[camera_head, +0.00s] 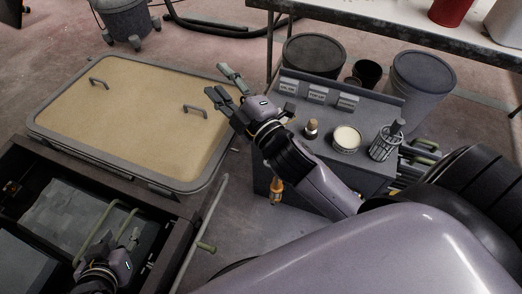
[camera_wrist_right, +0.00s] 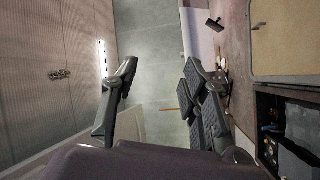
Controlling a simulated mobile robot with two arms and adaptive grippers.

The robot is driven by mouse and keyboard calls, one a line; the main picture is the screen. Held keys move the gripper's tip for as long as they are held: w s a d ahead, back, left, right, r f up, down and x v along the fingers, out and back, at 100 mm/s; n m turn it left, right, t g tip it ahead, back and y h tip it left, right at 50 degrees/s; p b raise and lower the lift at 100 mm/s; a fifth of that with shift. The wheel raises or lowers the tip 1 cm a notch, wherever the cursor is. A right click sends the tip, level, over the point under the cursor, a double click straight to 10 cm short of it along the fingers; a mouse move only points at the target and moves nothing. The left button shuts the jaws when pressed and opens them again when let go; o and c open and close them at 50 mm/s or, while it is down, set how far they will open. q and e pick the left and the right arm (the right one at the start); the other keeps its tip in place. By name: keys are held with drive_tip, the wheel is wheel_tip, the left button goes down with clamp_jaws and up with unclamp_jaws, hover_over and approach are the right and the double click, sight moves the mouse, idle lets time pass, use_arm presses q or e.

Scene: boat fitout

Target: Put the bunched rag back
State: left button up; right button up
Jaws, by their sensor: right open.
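I cannot make out a bunched rag in either view. My right gripper (camera_head: 222,86) is open and empty, raised above the right edge of the tan-topped panel (camera_head: 125,125) in the head view. Its spread fingers (camera_wrist_right: 163,88) also show in the right wrist view, with nothing between them. My left gripper (camera_head: 120,240) is low at the left, over the dark open bin (camera_head: 160,218) and close to a greenish tubular handle (camera_head: 95,228). Whether its fingers are apart or closed on the handle is unclear. A flat grey piece (camera_head: 62,208) lies in the bin.
A grey cart (camera_head: 305,165) right of centre carries a cork-topped bottle (camera_head: 311,130), a pale round tin (camera_head: 346,138) and a wire holder (camera_head: 384,145). My right arm hides the cart's left front.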

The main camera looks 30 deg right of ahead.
drive_tip(key=s+d+f+m+g+h, duration=0.1)
drive_tip(key=s+f+m+g, duration=0.9)
drive_tip(key=f, duration=0.8)
drive_tip(key=s+m, duration=0.2)
drive_tip(key=s, duration=0.1)
drive_tip(key=shift+s+d+m, duration=0.25)
drive_tip(key=shift+s+m, duration=0.1)
drive_tip(key=shift+m, duration=0.05)
